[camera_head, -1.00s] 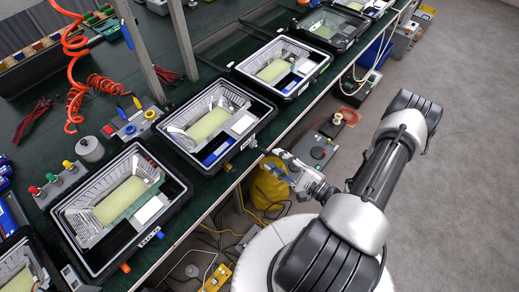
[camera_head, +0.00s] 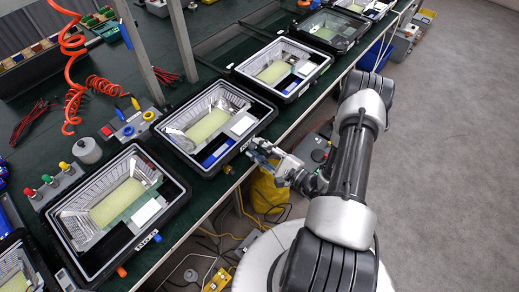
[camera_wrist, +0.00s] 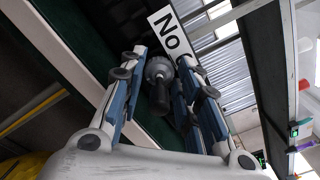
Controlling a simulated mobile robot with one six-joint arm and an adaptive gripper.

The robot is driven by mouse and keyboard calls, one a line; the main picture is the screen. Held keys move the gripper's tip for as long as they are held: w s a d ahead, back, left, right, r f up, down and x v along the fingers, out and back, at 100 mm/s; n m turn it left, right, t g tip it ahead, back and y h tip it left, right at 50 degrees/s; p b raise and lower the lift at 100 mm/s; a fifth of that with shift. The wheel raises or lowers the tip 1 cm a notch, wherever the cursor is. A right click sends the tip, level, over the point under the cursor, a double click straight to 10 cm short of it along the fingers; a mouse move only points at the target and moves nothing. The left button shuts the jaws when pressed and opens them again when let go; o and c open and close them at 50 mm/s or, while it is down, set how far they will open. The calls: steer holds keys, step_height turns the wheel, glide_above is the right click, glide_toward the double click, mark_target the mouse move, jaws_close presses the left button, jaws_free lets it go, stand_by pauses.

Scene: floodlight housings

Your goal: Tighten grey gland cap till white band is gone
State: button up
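A grey gland cap (camera_wrist: 159,70) with a darker end shows in the wrist view, between the two fingers of my gripper (camera_wrist: 163,62). The fingers stand apart on either side of it, and I see no clear grip on it. I cannot make out a white band. In the head view my gripper (camera_head: 256,152) is at the front right corner of the middle floodlight housing (camera_head: 261,118); it hides the cap there. A white label reading "No" (camera_wrist: 172,33) is just beyond the cap in the wrist view.
Other open housings stand along the green bench (camera_head: 108,125), nearer (camera_head: 178,190) and farther (camera_head: 322,70). An orange gland (camera_head: 121,271) sticks out of the nearer one. A yellow bag (camera_head: 268,190) and cables lie below the bench edge. Grey floor is clear at the right.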

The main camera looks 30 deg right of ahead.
steer(key=c, duration=0.5)
steer(key=shift+c, duration=0.2)
